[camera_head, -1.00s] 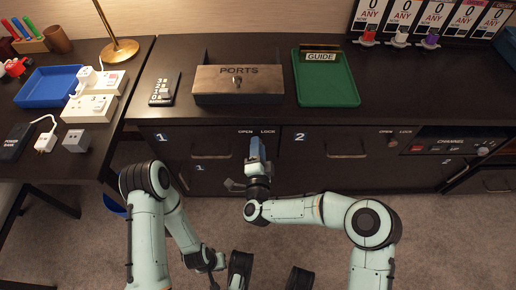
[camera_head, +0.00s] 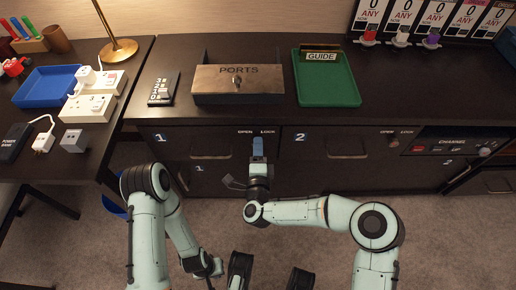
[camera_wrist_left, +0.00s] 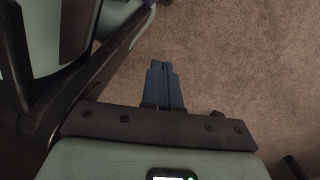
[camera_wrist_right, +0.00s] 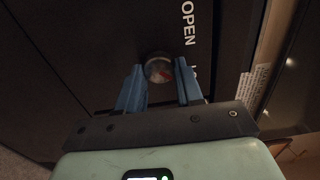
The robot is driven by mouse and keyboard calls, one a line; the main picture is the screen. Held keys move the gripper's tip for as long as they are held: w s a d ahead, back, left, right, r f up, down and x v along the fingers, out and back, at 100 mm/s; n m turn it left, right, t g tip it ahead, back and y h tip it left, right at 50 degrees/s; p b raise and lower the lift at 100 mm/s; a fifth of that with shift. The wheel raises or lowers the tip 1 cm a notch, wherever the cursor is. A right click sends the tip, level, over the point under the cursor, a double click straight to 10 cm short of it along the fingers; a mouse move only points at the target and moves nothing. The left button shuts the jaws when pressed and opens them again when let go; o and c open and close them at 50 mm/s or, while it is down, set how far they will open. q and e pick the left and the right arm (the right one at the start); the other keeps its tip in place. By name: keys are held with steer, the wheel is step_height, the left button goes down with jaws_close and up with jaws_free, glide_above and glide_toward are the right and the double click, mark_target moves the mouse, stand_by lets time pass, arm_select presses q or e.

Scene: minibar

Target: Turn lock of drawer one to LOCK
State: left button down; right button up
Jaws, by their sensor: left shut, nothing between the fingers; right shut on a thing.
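Drawer one (camera_head: 185,139) is the dark front panel marked 1 at the left of the counter, closed, with OPEN and LOCK printed at its upper right. My left gripper (camera_wrist_left: 165,84) is shut and empty, above the carpet.
Drawer two's panel (camera_head: 320,140) lies to the right, with its own lock and handle. The counter above holds a PORTS box (camera_head: 238,85), a green GUIDE tray (camera_head: 330,85) and a small number panel (camera_head: 163,88). A side table (camera_head: 90,150) stands at the left. Carpet lies below.

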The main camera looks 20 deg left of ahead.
steer(key=o, duration=1)
steer(key=shift+o, duration=0.2)
steer(key=shift+s, duration=0.1)
arm_select(q)
steer(key=w+r+t+p, duration=0.2)
steer(key=w+r+p, duration=0.1)
steer(key=w, duration=0.3)
steer(key=shift+d+r, duration=0.45)
steer(key=shift+r, duration=0.25)
arm_select(e)
steer(key=v, duration=1.3)
steer(key=shift+s, duration=0.15)
arm_select(q)
steer(key=shift+w, duration=0.1)
